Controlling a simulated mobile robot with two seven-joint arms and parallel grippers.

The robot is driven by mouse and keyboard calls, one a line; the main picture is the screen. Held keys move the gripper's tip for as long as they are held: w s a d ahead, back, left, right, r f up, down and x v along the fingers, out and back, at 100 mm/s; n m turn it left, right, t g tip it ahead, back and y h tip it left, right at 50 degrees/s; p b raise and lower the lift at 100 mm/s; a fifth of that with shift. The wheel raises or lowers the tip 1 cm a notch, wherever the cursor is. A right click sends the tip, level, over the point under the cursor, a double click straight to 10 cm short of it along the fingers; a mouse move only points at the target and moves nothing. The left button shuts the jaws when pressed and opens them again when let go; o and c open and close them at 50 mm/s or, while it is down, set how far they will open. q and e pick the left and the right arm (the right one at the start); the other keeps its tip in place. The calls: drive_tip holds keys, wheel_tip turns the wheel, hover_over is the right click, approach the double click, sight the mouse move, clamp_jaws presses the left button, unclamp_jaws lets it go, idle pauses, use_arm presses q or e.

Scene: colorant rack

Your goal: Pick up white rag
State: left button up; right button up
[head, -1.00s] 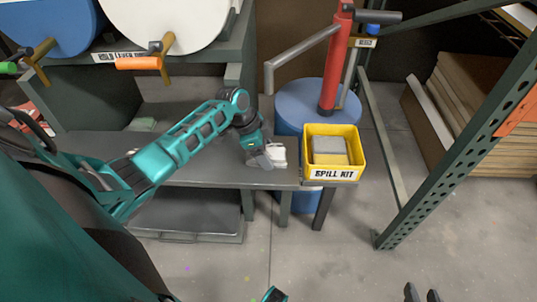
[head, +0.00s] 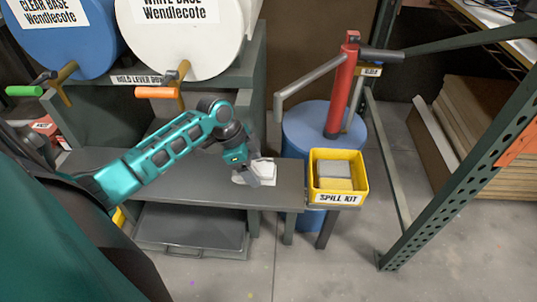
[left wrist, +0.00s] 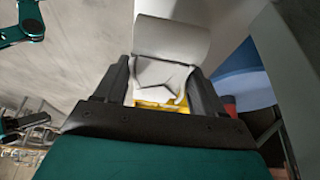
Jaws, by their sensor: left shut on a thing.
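The white rag (head: 264,168) is a small folded cloth, seen over the grey bench (head: 190,180) in the head view, near its right end. My left gripper (head: 252,177) is shut on it. In the left wrist view the rag (left wrist: 168,38) sits between my two dark fingers (left wrist: 162,82), with one flap sticking up past the fingertips and creased folds nearer the palm. The head view does not clearly show whether the rag is lifted or touches the bench. My right gripper is not seen in the head view.
The yellow spill kit bin (head: 338,199) stands just right of the bench end. Behind it are a blue drum (head: 305,130) and a red hand pump (head: 341,90). Green rack posts (head: 455,150) rise at the right. Large drums with tap levers (head: 157,92) are above the bench.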

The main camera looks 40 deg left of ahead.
use_arm(q)
drive_tip(key=s+a+p, duration=0.1)
drive_tip(key=s+a, duration=0.1)
drive_tip(key=s, duration=0.4)
drive_tip(key=s+a+p, duration=0.1)
drive_tip(key=s+a, duration=0.1)
drive_tip(key=s, duration=0.5)
drive_tip(key=shift+a, duration=0.25)
drive_tip(key=o, duration=0.4)
drive_tip(key=c, duration=0.3)
